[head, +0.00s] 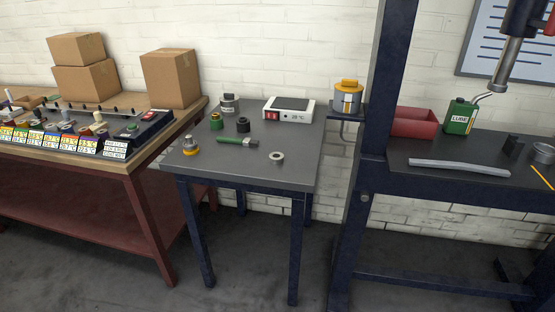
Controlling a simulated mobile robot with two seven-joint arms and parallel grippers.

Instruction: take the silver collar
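A small silver collar (276,158) lies flat on the dark grey top of the middle table (300,178), near its front right. Its dark centre hole faces up. Nothing touches it. A green-handled tool (232,141) with a metal head lies just to its left and behind. Neither of my grippers shows in the head view.
Black and green rings (217,122), a yellow-based metal piece (191,147) and a white scale-like device (288,110) share the table. A dark blue upright (380,120) stands close to its right. The table's front right is clear around the collar.

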